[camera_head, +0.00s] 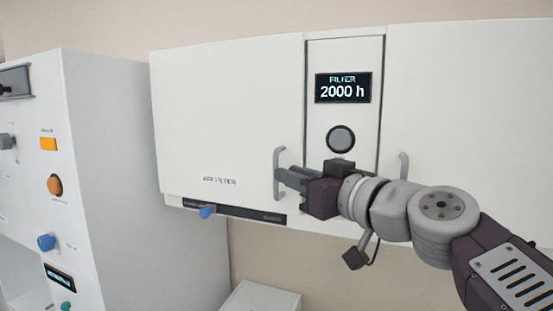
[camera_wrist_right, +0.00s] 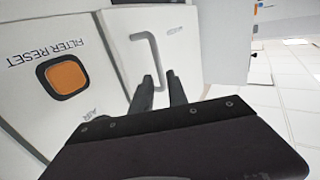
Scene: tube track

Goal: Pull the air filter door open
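The air filter door (camera_head: 230,110) is the white left panel of the wall cabinet, labelled "AIR FILTER" low down. It looks closed in the head view. Its grey vertical handle (camera_head: 278,172) is at its right edge; the handle also shows in the wrist view (camera_wrist_right: 153,55). My right gripper (camera_head: 284,179) is at the handle, its fingers pointing left. In the wrist view its two dark fingers (camera_wrist_right: 160,82) stand apart, with the handle's lower end between their tips. I cannot tell whether they touch it. My left gripper is out of view.
A centre panel with a "2000 h" display (camera_head: 343,88) and a round button (camera_head: 340,139) separates the doors. A second handle (camera_head: 403,166) is on the right door. A blue knob (camera_head: 207,212) sits below the left door. A white cabinet (camera_head: 130,180) stands at left.

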